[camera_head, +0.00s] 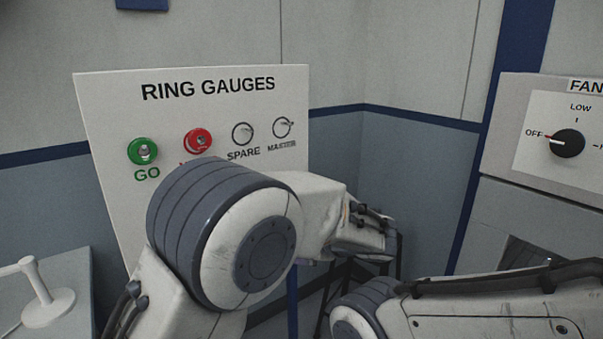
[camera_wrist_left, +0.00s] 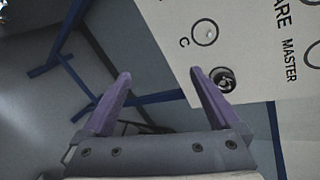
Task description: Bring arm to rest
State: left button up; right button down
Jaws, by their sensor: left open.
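My left arm (camera_head: 235,235) reaches in from the left across the front of the ring gauge board (camera_head: 110,90). Its gripper cannot be made out in the head view. In the left wrist view my left gripper (camera_wrist_left: 160,75) is open, its two purple fingers apart with nothing between them. The board (camera_wrist_left: 258,65) is beyond the right finger; whether they touch is unclear. My right arm (camera_head: 480,305) lies across the lower right of the head view, its gripper out of view.
A green ring (camera_head: 143,151) is at GO and a red ring (camera_head: 198,141) is beside it. The SPARE peg (camera_head: 243,133) and MASTER peg (camera_head: 282,127) carry no coloured ring. A fan panel (camera_head: 540,135) is at right, its knob (camera_head: 567,143) pointing to OFF. A white stand (camera_head: 45,300) is lower left.

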pick_arm(q)
jog(key=s+a+f+n+g+h, duration=0.1)
jog(key=s+f+n+g+h, duration=0.1)
jog(key=s, duration=0.9)
jog(key=s+f+n+g+h, duration=0.2)
jog(key=s+n+g+h, duration=0.1)
jog(key=s, duration=0.8)
jog(key=s+a+f+n+g+h+p, duration=0.1)
jog(key=s+g+h, duration=0.3)
jog(key=s, duration=0.7)
jog(key=shift+s+a+f+n+h, duration=0.3)
jog(key=shift+f+n+h, duration=0.2)
jog(key=shift+f+n, duration=0.2)
